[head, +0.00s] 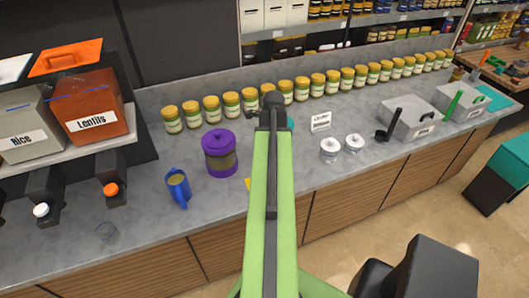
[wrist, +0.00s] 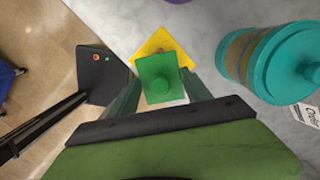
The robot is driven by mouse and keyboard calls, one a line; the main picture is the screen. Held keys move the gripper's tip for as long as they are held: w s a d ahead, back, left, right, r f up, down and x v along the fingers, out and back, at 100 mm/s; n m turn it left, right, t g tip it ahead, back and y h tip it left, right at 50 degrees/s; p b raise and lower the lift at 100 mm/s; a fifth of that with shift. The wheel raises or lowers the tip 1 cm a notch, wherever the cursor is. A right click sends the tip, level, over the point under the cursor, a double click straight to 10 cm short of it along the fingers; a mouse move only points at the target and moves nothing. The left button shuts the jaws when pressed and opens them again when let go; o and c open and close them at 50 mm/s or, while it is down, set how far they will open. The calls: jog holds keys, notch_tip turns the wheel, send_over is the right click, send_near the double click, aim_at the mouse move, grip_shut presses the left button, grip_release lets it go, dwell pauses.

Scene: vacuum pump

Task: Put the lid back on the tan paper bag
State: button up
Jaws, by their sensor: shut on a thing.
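In the head view a bit of yellow (head: 248,184) shows beside my arm, which hides most of that spot and the lid. I see nothing that is clearly a tan paper bag.
A teal-lidded jar (wrist: 285,60) is at the right in the wrist view. White-lidded jars (head: 330,150) and grey bins (head: 408,122) stand right. Several yellow-lidded jars (head: 318,83) line the back.

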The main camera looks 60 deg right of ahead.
jog(key=shift+s+f+b, duration=0.15)
jog(key=shift+f+b, duration=1.6)
jog(key=shift+f, duration=0.4)
jog(key=shift+f, duration=0.1)
dwell(0.3)
jog(key=o, duration=1.8)
jog(key=shift+c, duration=0.2)
notch_tip(320, 180, up, 7)
jog(key=p, duration=0.7)
jog(key=shift+c, duration=0.3)
